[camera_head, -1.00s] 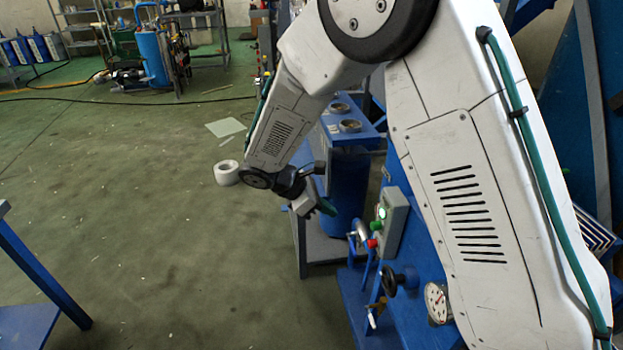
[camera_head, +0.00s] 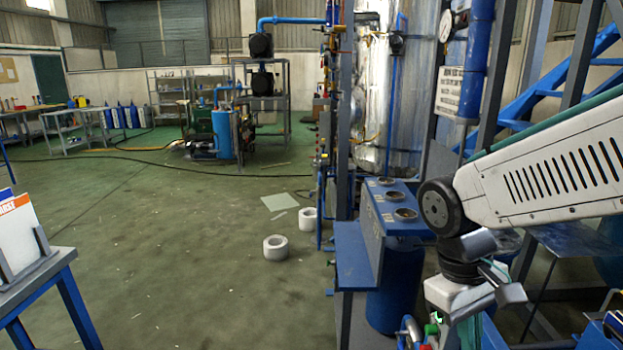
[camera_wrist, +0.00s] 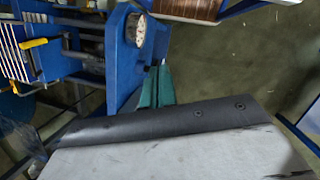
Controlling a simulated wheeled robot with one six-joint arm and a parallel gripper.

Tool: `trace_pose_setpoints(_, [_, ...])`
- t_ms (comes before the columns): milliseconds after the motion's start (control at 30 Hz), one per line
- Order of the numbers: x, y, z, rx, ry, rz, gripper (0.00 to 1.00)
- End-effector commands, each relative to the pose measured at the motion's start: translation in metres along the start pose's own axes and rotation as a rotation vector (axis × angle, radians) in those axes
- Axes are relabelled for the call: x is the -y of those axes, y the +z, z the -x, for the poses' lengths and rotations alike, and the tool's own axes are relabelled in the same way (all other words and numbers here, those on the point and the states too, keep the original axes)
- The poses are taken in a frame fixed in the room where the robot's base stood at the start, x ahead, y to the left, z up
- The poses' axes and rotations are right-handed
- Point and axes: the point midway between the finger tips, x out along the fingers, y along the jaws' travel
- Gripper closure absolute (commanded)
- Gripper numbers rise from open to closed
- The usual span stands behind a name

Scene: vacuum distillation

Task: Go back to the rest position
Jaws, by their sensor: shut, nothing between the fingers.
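My gripper (camera_wrist: 157,88) shows in the wrist view as two green fingers side by side, closed together with nothing between them. They point toward a blue panel (camera_wrist: 122,60) with a round white dial gauge (camera_wrist: 137,30). In the head view my arm comes in from the right edge, with its forearm roughly level and its wrist bent downward at the lower right. The fingers are hard to make out there, among the equipment behind.
A blue stand with round openings (camera_head: 403,214) is left of my wrist. Two white rolls (camera_head: 275,248) lie on the open green floor. A blue-legged table (camera_head: 50,275) stands at the left. A large metal tank (camera_head: 375,95) and blue stairs (camera_head: 570,75) are behind.

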Motion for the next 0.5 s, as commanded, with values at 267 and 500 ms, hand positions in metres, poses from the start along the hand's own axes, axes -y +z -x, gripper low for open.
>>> trace_pose_setpoints(267, [0.002, 0.072, 0.016, -0.202, -0.129, -0.247, 1.0])
trace_pose_setpoints(500, [-0.004, 0.101, 0.027, -0.334, -0.138, -0.34, 1.0])
